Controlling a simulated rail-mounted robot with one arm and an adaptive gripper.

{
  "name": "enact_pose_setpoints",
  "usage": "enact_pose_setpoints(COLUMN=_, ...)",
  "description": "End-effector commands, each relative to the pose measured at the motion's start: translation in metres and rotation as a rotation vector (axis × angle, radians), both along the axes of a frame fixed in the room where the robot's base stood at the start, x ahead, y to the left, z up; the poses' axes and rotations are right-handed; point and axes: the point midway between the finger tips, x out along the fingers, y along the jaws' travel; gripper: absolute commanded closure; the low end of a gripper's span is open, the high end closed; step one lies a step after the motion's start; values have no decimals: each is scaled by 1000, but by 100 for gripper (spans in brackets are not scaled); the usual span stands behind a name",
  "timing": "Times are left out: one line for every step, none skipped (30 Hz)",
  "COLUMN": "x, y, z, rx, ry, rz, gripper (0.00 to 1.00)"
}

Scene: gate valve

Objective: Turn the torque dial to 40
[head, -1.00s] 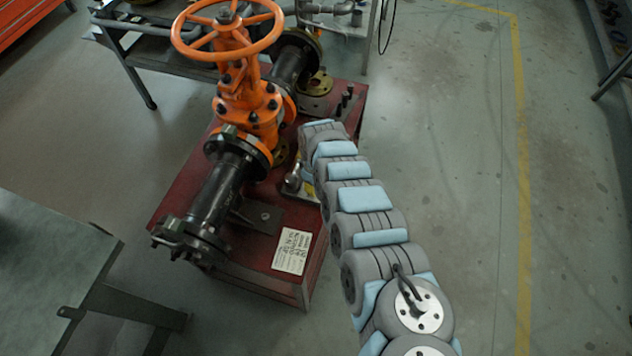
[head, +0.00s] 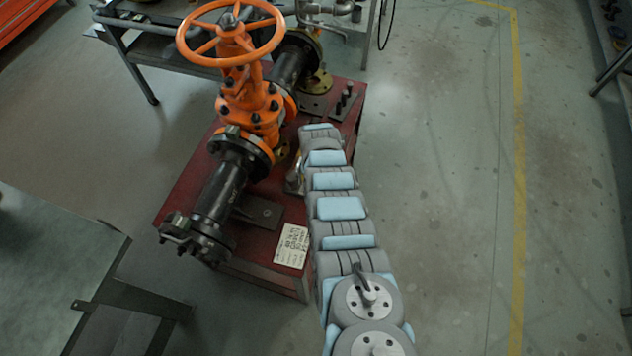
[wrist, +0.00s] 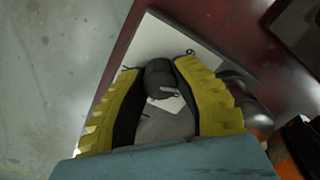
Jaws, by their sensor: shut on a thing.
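In the wrist view my gripper (wrist: 159,70) has its two yellow, dark-lined fingers shut on a dark round knob (wrist: 159,82), which looks like the torque dial. The knob stands on a pale plate (wrist: 165,38) with small dark marks at its edges. A small light patch with a dark line shows on the knob's near side. I cannot read the dial setting. In the head view my arm hides the dial, and my gripper is mostly hidden beside the valve.
An orange gate valve (head: 250,105) with a handwheel (head: 277,45) and black pipe (head: 222,190) stands on a red base (head: 187,180), close left of my arm. A white label (head: 292,246) lies on the base. A grey table (head: 60,265) is at lower left. Floor at right is clear.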

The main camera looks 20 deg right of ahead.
Motion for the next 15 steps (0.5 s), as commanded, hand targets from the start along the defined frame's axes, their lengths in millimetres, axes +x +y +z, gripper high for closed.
enact_pose_setpoints(x=0, y=0, z=-1, rx=0, ry=0, rz=-2, gripper=100)
enact_pose_setpoints(x=0, y=0, z=-1, rx=0, ry=0, rz=-3, gripper=100)
enact_pose_setpoints(x=0, y=1, z=-1, rx=1, ry=0, rz=-4, gripper=100)
enact_pose_setpoints(x=0, y=0, z=-1, rx=0, ry=-1, rz=-4, gripper=100)
enact_pose_setpoints(x=0, y=1, z=-1, rx=1, ry=0, rz=-4, gripper=100)
enact_pose_setpoints(x=0, y=0, z=-1, rx=1, ry=-1, rz=-4, gripper=100)
enact_pose_setpoints(x=0, y=0, z=-1, rx=1, ry=-1, rz=-4, gripper=100)
enact_pose_setpoints(x=0, y=0, z=-1, rx=1, ry=-1, rz=-4, gripper=100)
enact_pose_setpoints(x=0, y=0, z=-1, rx=0, ry=-1, rz=-4, gripper=100)
enact_pose_setpoints(x=0, y=0, z=-1, rx=0, ry=-1, rz=-4, gripper=100)
enact_pose_setpoints(x=0, y=0, z=-1, rx=0, ry=-1, rz=-4, gripper=100)
enact_pose_setpoints(x=0, y=0, z=-1, rx=0, ry=-1, rz=-3, gripper=63)
enact_pose_setpoints(x=0, y=0, z=-1, rx=0, ry=-1, rz=-4, gripper=54)
enact_pose_setpoints(x=0, y=0, z=-1, rx=0, ry=-1, rz=-3, gripper=46)
enact_pose_setpoints(x=0, y=0, z=-1, rx=0, ry=-1, rz=-3, gripper=40)
